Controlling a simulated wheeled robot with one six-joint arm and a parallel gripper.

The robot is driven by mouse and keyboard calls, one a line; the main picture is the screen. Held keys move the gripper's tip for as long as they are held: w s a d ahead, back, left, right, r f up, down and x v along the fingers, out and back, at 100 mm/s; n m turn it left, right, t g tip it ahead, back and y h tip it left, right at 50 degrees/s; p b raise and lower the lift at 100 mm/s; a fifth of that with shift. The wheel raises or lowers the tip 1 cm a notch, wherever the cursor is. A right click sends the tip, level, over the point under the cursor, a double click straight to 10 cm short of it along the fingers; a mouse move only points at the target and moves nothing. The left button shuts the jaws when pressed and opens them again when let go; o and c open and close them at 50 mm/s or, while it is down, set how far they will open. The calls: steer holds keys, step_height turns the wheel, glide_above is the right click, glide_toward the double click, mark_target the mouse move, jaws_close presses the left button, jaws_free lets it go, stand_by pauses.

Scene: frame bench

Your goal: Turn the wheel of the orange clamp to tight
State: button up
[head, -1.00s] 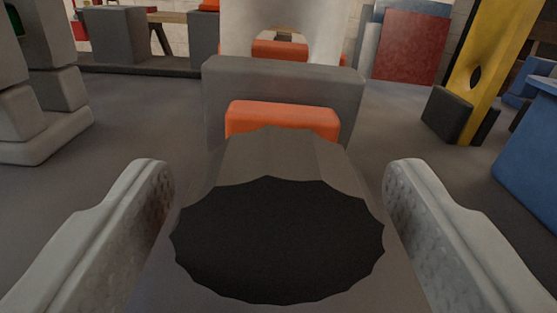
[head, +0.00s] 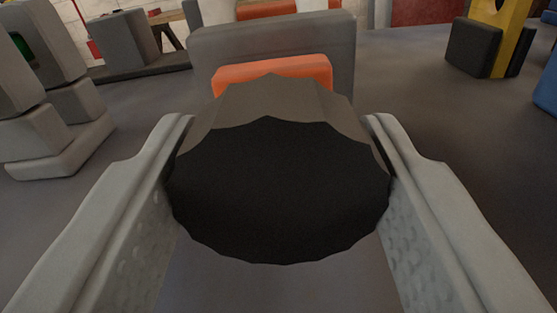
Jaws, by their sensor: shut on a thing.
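The clamp's wheel (head: 280,190) is a dark, many-sided knob with a flat black face toward me, in the middle of the head view. Behind it an orange part of the clamp (head: 272,72) shows, set before a grey block (head: 330,50). My gripper (head: 280,140) has one finger on each side of the wheel, shut on its left and right edges. No mark on the wheel shows how tight it is.
A grey stepped thing with a green spot (head: 50,95) stands at the left. A grey block (head: 125,45) stands at the back left. A yellow piece with a dark grey block (head: 472,47) stands at the back right.

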steer(key=shift+m, duration=0.3)
steer(key=o, duration=1)
steer(key=shift+c, duration=0.2)
steer(key=s, duration=1.7)
steer(key=shift+s+a, duration=0.25)
steer(key=shift+a, duration=0.05)
